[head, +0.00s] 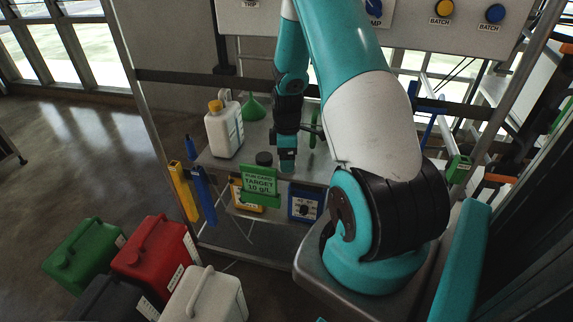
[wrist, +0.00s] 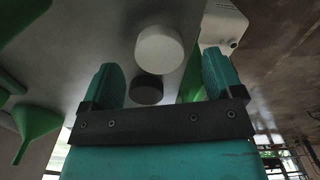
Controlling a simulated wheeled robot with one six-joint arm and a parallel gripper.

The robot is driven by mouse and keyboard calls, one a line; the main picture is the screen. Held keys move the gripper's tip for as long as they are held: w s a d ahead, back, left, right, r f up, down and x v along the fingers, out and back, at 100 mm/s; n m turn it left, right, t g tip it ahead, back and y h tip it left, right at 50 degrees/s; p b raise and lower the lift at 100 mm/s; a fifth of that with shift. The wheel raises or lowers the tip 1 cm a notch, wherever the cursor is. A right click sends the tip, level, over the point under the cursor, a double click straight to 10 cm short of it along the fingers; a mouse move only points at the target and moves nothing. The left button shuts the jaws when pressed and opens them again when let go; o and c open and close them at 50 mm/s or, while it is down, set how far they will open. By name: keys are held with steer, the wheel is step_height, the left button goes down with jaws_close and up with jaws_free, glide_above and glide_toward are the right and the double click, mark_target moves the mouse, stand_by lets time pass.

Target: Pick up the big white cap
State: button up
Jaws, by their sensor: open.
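The big white cap (wrist: 160,48) shows in the wrist view as a pale round disc on the grey bench, beyond and between my fingertips. I cannot make it out in the head view, where my gripper and arm hide part of the bench. My gripper (wrist: 163,68) is open, with its two teal fingers apart and nothing between them. A smaller dark cap (wrist: 146,89) lies beside the white one, closer to the gripper's black bar. In the head view my gripper (head: 287,163) points down, low over the bench, just right of a black lid (head: 264,158).
A white jug with an orange cap (head: 224,130) and a green funnel (head: 254,108) stand on the bench (head: 222,165) left of my gripper. A green run card (head: 259,183) is at its front edge. Several jerrycans, including a red one (head: 154,254), stand at lower left.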

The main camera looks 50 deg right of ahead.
steer(key=shift+f, duration=1.3)
steer(key=c, duration=0.9)
steer(key=shift+r, duration=0.1)
